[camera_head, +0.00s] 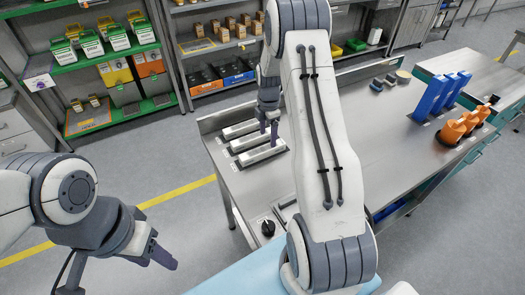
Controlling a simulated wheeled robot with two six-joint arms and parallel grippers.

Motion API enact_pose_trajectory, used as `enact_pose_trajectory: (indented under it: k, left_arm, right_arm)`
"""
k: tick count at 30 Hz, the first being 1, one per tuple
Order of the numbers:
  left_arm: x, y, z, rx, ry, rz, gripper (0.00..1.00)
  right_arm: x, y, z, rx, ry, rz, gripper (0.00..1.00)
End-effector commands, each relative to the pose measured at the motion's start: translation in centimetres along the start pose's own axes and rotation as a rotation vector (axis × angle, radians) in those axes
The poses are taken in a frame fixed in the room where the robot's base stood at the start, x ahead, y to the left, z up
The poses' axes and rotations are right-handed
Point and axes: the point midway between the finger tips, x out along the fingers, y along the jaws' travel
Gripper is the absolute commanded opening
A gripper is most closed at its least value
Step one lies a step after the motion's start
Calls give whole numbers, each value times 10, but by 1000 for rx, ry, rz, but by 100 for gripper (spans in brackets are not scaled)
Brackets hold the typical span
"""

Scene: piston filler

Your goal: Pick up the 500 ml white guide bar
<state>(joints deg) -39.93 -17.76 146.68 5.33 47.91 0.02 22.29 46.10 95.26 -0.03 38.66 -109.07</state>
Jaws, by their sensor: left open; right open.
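Three whitish bars lie side by side at the left end of the steel table: a far one (238,130), a middle one (246,142) and a near one (263,153). Their markings are too small to read, so I cannot tell which is the 500 ml guide bar. My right gripper (269,126) is open and points down at the right end of the bars. It hides part of them, and I cannot tell whether it touches one. My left gripper (166,257) is open and empty over the floor, left of the table.
The steel table (375,135) has a clear middle. Blue holders (440,95) and orange parts (462,127) stand at its right end. A black knob (267,227) is at the near left edge. Shelves with boxes (105,75) stand behind. My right arm hides part of the table.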

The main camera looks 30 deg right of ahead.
Motion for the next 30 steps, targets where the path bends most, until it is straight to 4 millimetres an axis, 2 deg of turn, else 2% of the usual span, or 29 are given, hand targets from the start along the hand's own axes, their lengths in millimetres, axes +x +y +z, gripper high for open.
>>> enact_pose_trajectory:
  k: [5, 10, 15, 23, 24, 26, 27, 30]
  left_arm:
    - [-7, 0, 0, 0, 0, 0, 50]
    - [-21, 2, -1, -1, 0, 0, 50]
    - [-25, 2, -1, -1, 0, 0, 50]
    - [-25, 2, -1, -1, 0, 0, 50]
    - [-25, 2, -1, -1, 0, 0, 50]
    - [-25, 2, -1, -1, 0, 0, 50]
    - [-25, 2, -1, -1, 0, 0, 50]
    - [-25, 2, -1, -1, 0, 0, 50]
  right_arm:
    - [11, 0, -2, 0, 1, -2, 78]
    - [33, 3, -5, 0, 2, -4, 78]
    - [54, 3, -4, 1, 1, -2, 78]
    - [58, 4, -4, 1, 0, 1, 78]
    - [58, 4, -4, 1, 0, 1, 70]
    - [58, 4, -4, 1, 0, 1, 47]
    - [58, 4, -4, 1, 0, 1, 32]
    - [58, 4, -4, 1, 0, 1, 0]
